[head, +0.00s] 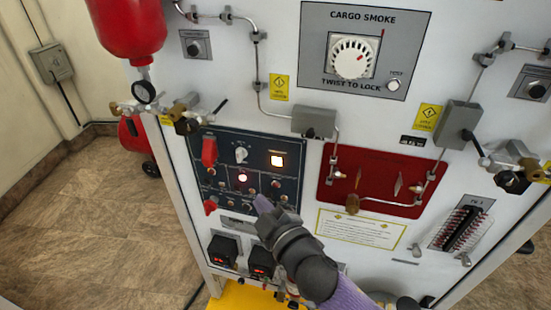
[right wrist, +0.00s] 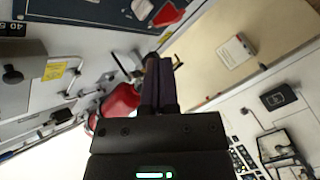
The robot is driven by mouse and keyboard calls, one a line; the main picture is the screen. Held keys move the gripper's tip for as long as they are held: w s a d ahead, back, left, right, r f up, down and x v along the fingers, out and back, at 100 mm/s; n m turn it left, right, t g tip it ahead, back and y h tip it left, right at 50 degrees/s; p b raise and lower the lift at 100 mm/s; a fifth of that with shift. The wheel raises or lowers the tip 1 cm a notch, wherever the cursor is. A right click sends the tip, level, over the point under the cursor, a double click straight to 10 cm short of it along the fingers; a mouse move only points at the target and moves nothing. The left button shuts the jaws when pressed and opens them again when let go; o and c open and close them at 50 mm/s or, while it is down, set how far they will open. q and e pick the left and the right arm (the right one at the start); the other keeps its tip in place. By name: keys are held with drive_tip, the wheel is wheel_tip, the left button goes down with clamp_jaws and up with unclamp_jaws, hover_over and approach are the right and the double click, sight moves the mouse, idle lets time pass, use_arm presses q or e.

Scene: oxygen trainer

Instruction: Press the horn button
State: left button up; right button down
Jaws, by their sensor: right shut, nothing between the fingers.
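The dark blue control panel (head: 223,165) on the white trainer face carries several small buttons and lamps, a red guarded switch (head: 209,152) and a knob (head: 241,153). Its labels are too small to read, so I cannot tell which control is the horn button. My right gripper (head: 262,204) is shut and empty, its tips over the panel's lower right part; I cannot tell whether they touch it. The tips hide part of the lower row. My left gripper is not in view.
A red plate (head: 372,178) with piping lies to the right. Two black displays (head: 261,262) sit below. A red cylinder (head: 128,25) hangs at upper left.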

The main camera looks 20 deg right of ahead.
sight(277, 161)
drive_tip(key=shift+w+d+b, duration=0.2)
drive_tip(key=shift+w+d, duration=0.6)
drive_tip(key=shift+w, duration=0.4)
drive_tip(key=shift+w+d+b, duration=0.2)
drive_tip(key=shift+w+d, duration=0.65)
drive_tip(key=shift+w, duration=0.35)
drive_tip(key=shift+w+d+b, duration=0.2)
drive_tip(key=shift+w+d, duration=0.6)
drive_tip(key=shift+w, duration=0.4)
drive_tip(key=shift+w, duration=0.1)
drive_tip(key=shift+w+d, duration=0.25)
